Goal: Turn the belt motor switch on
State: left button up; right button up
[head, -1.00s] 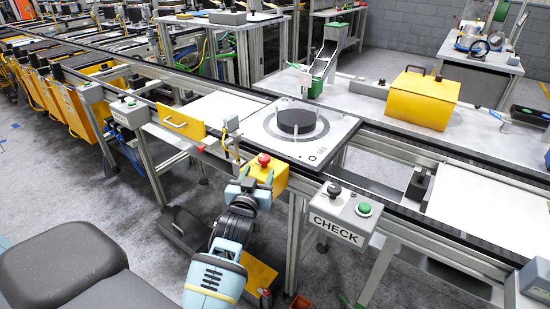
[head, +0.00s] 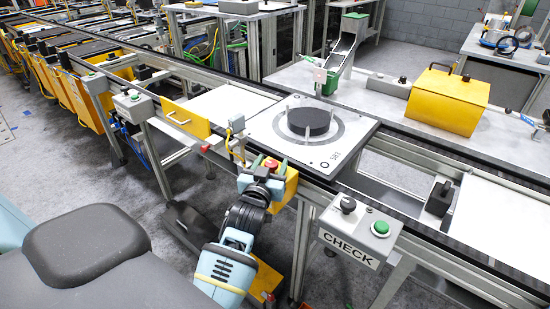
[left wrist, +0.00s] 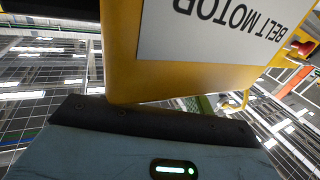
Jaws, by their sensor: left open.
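The belt motor switch box (head: 291,184) is yellow, with a red button (head: 271,163) on top, and hangs on the near side of the conveyor. My left gripper (head: 262,180) is open, at the box's near left side, and covers part of it. In the left wrist view the yellow box (left wrist: 185,85) fills the upper middle, very close, with an upside-down BELT MOTOR label (left wrist: 215,28); the red button (left wrist: 304,46) shows at the right. I cannot tell whether the gripper touches the box. My right gripper is out of view.
A grey CHECK box (head: 362,231) with a black knob and green button stands to the right on the same rail. A plate with a black disc (head: 310,122) lies on the conveyor behind. A yellow panel (head: 186,120) and a grey switch box (head: 133,106) are to the left.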

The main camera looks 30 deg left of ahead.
pick_arm(q)
jog(key=shift+w, duration=0.2)
jog(key=shift+s+r, duration=0.1)
jog(key=shift+s, duration=0.05)
jog(key=shift+c, duration=1.2)
jog(key=c, duration=0.7)
